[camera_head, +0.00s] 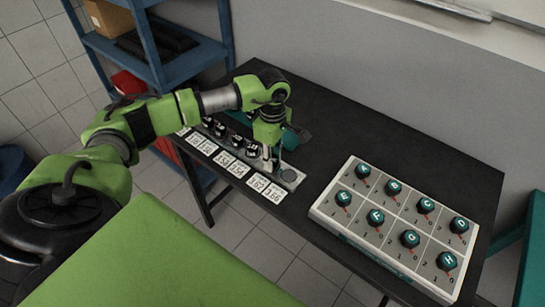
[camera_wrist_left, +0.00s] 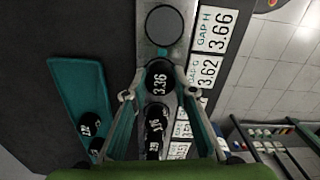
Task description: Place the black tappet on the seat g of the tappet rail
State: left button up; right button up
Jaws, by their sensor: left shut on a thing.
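In the left wrist view a black tappet (camera_wrist_left: 158,78) marked 3.36 sits between the fingertips of my left gripper (camera_wrist_left: 158,94), which is shut on it. The gripper also shows in the head view (camera_head: 268,158), pointing down at the tappet rail (camera_head: 291,184). In the wrist view the held tappet is over the rail (camera_wrist_left: 146,48) beside the GAP G card (camera_wrist_left: 206,73). I cannot tell whether it touches the seat. The round end seat (camera_wrist_left: 164,26), beside the GAP H card (camera_wrist_left: 216,30), is empty. My right gripper is not in view.
More black tappets (camera_wrist_left: 156,118) stand on the rail behind the held one. A teal tray (camera_wrist_left: 75,80) with black tappets (camera_wrist_left: 92,125) lies beside the rail. A white panel with several lettered knobs (camera_head: 408,200) stands at the right of the dark table (camera_head: 400,145).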

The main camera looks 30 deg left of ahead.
pick_arm(q)
jog(key=o, duration=1.1)
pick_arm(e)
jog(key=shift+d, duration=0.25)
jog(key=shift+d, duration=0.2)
pick_arm(q)
jog(key=shift+r+p, duration=0.25)
jog(key=shift+p, duration=0.1)
jog(key=shift+r+b, duration=0.3)
jog(key=shift+b, duration=0.1)
notch_tip(320, 180, up, 11)
jog(key=b, duration=0.3)
jog(key=shift+r, duration=0.1)
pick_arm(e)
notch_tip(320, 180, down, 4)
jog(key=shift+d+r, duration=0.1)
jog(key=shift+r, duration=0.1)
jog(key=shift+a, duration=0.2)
